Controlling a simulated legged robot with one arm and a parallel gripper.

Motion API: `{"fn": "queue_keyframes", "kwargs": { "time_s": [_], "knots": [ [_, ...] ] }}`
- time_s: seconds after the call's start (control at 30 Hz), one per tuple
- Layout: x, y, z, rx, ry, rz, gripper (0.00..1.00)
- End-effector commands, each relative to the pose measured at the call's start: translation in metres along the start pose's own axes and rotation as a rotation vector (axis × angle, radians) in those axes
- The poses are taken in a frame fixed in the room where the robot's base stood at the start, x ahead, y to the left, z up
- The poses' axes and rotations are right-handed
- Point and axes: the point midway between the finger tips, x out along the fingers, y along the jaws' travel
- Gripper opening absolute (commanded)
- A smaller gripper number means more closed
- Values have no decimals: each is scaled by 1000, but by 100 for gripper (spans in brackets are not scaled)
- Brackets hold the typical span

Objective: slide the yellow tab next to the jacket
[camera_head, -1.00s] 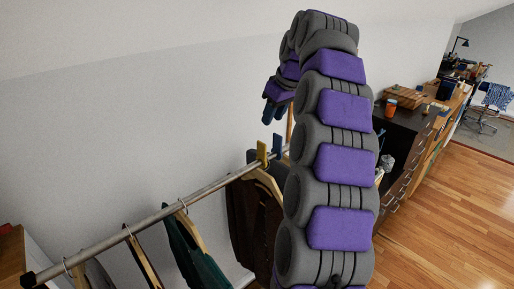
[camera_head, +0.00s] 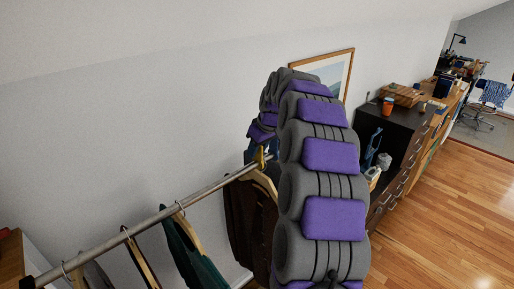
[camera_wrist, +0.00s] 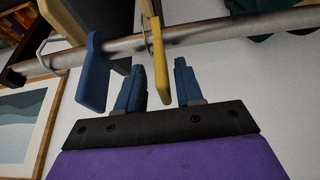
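The yellow tab (camera_head: 261,158) hangs on the metal rail next to the dark brown jacket (camera_head: 247,215) on its wooden hanger. In the wrist view the yellow tab (camera_wrist: 159,62) shows between my gripper's two blue fingers (camera_wrist: 158,82), which are apart. The fingers do not visibly touch the tab; its exact depth between them is unclear. A blue tab (camera_wrist: 92,75) hangs on the rail to the left in the wrist view. In the head view my arm hides part of the rail end and jacket, and the fingers are hard to make out.
The rail (camera_head: 150,222) runs along the wall, with a green garment (camera_head: 192,250) and several hangers to the left. A dark drawer cabinet (camera_head: 400,125) and a framed picture (camera_head: 322,66) are beyond my arm. Wooden floor (camera_head: 450,220) is clear at right.

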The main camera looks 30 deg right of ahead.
Motion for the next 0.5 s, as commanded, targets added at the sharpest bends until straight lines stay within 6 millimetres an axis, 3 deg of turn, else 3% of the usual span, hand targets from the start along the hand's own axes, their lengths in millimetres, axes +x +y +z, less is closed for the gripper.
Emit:
{"fn": "queue_keyframes", "kwargs": {
  "time_s": [0.33,0.5],
  "knots": [
    [2,-3,-1,-2,0,2,35],
    [3,-2,0,-1,0,1,19]
  ]
}}
